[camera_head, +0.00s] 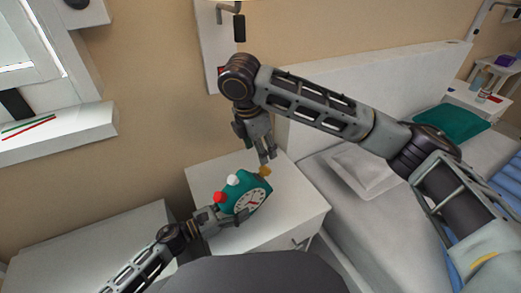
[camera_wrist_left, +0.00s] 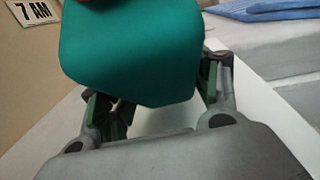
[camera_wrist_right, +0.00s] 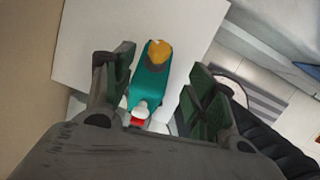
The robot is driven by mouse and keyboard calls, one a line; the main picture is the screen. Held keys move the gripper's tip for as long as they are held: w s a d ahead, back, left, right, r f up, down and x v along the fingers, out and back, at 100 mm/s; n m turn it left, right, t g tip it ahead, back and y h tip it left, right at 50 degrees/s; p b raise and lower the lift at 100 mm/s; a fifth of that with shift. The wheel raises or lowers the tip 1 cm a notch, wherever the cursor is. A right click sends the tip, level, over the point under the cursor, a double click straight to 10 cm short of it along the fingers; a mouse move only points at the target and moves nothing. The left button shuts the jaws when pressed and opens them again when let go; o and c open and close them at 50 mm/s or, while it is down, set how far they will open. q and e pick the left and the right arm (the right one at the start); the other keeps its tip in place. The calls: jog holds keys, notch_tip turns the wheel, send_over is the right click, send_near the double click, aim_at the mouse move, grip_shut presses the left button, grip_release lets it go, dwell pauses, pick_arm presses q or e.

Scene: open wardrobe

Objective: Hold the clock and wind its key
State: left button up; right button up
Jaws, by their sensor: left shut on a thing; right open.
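The teal clock (camera_head: 247,196) with a white dial is tilted above the white bedside cabinet in the head view. It has a red knob (camera_head: 220,197), a white knob (camera_head: 233,179) and a yellow key (camera_head: 265,171). My left gripper (camera_head: 214,219) is shut on the clock; its fingers flank the teal body (camera_wrist_left: 135,50) in the left wrist view. My right gripper (camera_head: 266,158) is open just above the key. In the right wrist view, the yellow key (camera_wrist_right: 159,52) and clock (camera_wrist_right: 150,88) show between the spread fingers, with no finger touching the key.
The white cabinet top (camera_head: 290,205) is under the clock. A bed with a pillow (camera_head: 365,170) and a teal cushion (camera_head: 450,122) stands at right. A window sill (camera_head: 60,135) with pencil-like sticks is at left. A wall panel (camera_head: 215,50) rises behind.

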aim_at(267, 167)
jog(key=shift+w+d+f+n+g+y, duration=0.2)
jog(key=shift+d+f+n+g+y, duration=0.15)
jog(key=shift+d+n+g+y, duration=0.4)
jog(key=shift+w+d+f+n+g+y, duration=0.1)
jog(key=shift+w+d+n+g+y, duration=0.1)
jog(key=shift+d+y, duration=0.3)
jog(key=shift+w+d+f+n+g+y, duration=0.15)
jog(key=shift+d+y, duration=0.1)
jog(key=shift+y, duration=0.4)
jog(key=shift+w+d+r+n+g+y, duration=0.15)
jog(key=shift+w+d+n+y, duration=0.15)
jog(key=shift+d+y, duration=0.5)
jog(key=shift+w+d+r+n+g+y, duration=0.1)
jog(key=shift+w+d+n+y, duration=0.2)
jog(key=shift+d+y, duration=0.55)
jog(key=shift+w+d+r+n+g+y, duration=0.15)
jog(key=shift+w+d+n+y, duration=0.25)
jog(key=shift+d, duration=0.7)
jog(key=shift+s+f, duration=0.1)
jog(key=shift+x, duration=5.95)
